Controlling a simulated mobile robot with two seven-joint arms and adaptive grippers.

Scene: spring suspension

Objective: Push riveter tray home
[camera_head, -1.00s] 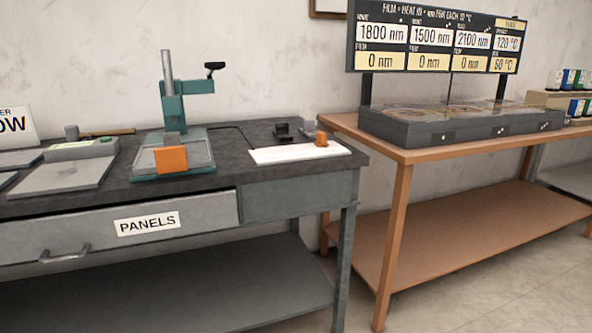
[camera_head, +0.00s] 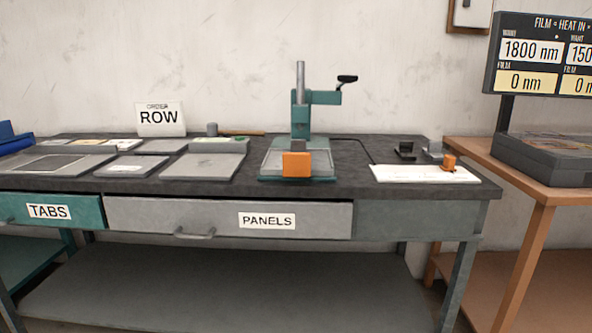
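The riveter (camera_head: 301,112) is a green press with a grey upright post and a black-knobbed lever, standing on the dark workbench. Its tray (camera_head: 297,164) is at the base, with an orange block (camera_head: 297,165) at its front. The gap between tray and post cannot be judged well from here. Neither of my grippers shows in the view.
The workbench (camera_head: 340,187) has a PANELS drawer (camera_head: 230,217) and a TABS drawer (camera_head: 50,210). Flat grey plates (camera_head: 200,166) lie left of the riveter. A white board (camera_head: 425,174) with small blocks lies right. A wooden table (camera_head: 552,196) with a display stands farther right.

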